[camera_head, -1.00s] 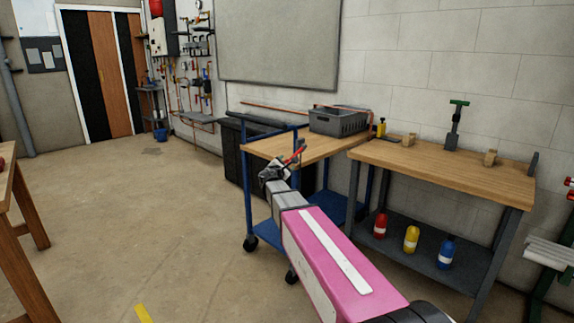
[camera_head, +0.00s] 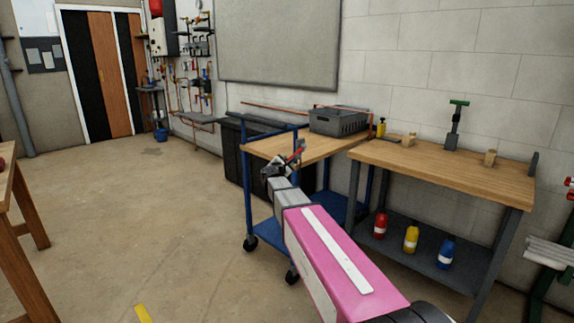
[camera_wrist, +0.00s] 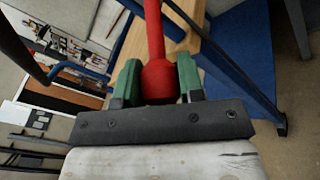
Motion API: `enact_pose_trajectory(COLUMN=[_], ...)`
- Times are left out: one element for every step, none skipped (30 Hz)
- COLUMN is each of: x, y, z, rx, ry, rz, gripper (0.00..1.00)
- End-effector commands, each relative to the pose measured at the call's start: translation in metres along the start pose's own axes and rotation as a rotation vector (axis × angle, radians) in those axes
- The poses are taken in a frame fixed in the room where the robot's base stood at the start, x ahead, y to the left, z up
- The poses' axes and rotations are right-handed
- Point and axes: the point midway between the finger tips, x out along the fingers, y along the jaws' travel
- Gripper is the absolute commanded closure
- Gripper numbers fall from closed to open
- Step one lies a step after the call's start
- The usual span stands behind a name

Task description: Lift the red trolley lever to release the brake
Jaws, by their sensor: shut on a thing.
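The red lever (camera_head: 299,152) stands at the near edge of the blue trolley (camera_head: 246,196) with the wooden top. In the wrist view the red lever (camera_wrist: 155,50) ends in a round red knob between two green finger pads. My gripper (camera_wrist: 158,82) is shut on this knob, one pad on each side. In the head view my gripper (camera_head: 276,166) is small and its fingers are hard to make out. The lever slants up and to the right there. Its lower joint on the trolley is hidden or too small to tell.
A grey crate (camera_head: 338,122) sits on the trolley top. A workbench (camera_head: 450,170) stands close on the right, with red, yellow and blue bottles on its lower shelf. Another wooden table (camera_head: 20,220) is at the left. The floor between is open.

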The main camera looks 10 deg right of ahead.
Motion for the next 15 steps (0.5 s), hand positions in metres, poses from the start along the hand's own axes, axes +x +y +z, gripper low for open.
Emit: enact_pose_trajectory(x=[-0.001, -0.002, -0.003, -0.003, -0.004, -0.005, -0.005, -0.006, -0.007, -0.007, -0.008, -0.008, -0.009, -0.009, -0.009], y=[0.001, 0.002, 0.004, 0.005, 0.007, 0.009, 0.01, 0.012, 0.014, 0.016, 0.018, 0.02, 0.022, 0.024, 0.026], z=[0.002, 0.003, 0.004, 0.005, 0.006, 0.008, 0.01, 0.011, 0.013, 0.015, 0.017, 0.019, 0.021, 0.023, 0.025], rx=[0.008, 0.012, 0.018, 0.025, 0.032, 0.04, 0.046, 0.053, 0.064, 0.071, 0.079, 0.09, 0.098, 0.106, 0.116], ry=[0.01, 0.018, 0.029, 0.039, 0.05, 0.064, 0.077, 0.09, 0.107, 0.121, 0.135, 0.155, 0.169, 0.184, 0.204], rz=[-0.009, -0.015, -0.025, -0.032, -0.041, -0.053, -0.064, -0.075, -0.09, -0.101, -0.113, -0.129, -0.14, -0.153, -0.17], gripper=[1.0, 1.0, 1.0, 1.0, 1.0, 1.0, 1.0, 1.0, 1.0, 1.0, 1.0, 1.0, 1.0, 1.0, 1.0])
